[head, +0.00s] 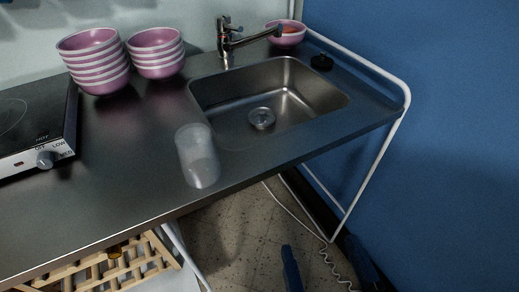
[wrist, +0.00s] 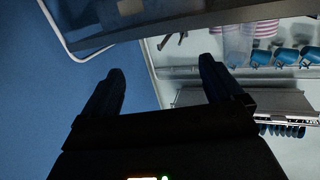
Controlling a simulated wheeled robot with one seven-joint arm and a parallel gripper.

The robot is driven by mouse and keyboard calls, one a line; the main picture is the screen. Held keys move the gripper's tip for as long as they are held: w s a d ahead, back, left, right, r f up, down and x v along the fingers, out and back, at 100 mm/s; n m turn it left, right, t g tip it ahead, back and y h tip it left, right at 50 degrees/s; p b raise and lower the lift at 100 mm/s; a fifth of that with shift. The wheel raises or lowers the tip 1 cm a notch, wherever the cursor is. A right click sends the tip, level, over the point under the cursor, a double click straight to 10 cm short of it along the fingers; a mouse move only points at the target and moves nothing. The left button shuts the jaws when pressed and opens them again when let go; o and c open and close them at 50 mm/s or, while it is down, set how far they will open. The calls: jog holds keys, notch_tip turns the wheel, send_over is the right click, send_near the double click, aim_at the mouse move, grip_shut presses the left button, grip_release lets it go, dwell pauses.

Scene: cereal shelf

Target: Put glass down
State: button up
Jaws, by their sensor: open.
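A clear, frosted-looking glass (head: 197,158) stands on the metal counter (head: 120,190), left of the sink and close to the front edge. It looks upright and nothing touches it. My gripper (head: 320,245) is low in the head view, beyond the counter's front edge and to the right of the glass. In the wrist view my gripper (wrist: 160,82) has its two dark fingers wide apart with nothing between them. A see-through shape at the upper right of the wrist view may be the glass, but I cannot tell.
A sink (head: 215,92) with a tap (head: 228,45) is set in the counter. Two stacks of pink bowls (head: 95,62) stand at the back left. A hot plate (head: 40,125) is at the left. A white frame rail (head: 365,170) and blue wall (head: 450,130) bound the right.

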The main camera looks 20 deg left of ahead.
jog(key=w+a+r+n+g+y, duration=0.1)
jog(key=w+a+r+n+y, duration=0.15)
jog(key=a, duration=0.55)
jog(key=n+g+y+b, duration=0.2)
jog(key=y, duration=0.1)
send_near(200, 151)
jog(key=x, duration=0.5)
jog(key=shift+a, duration=0.15)
jog(key=shift+p+x, duration=0.5)
jog(key=shift+x, duration=3.35)
jog(key=shift+c, duration=0.2)
jog(key=c, duration=1.2)
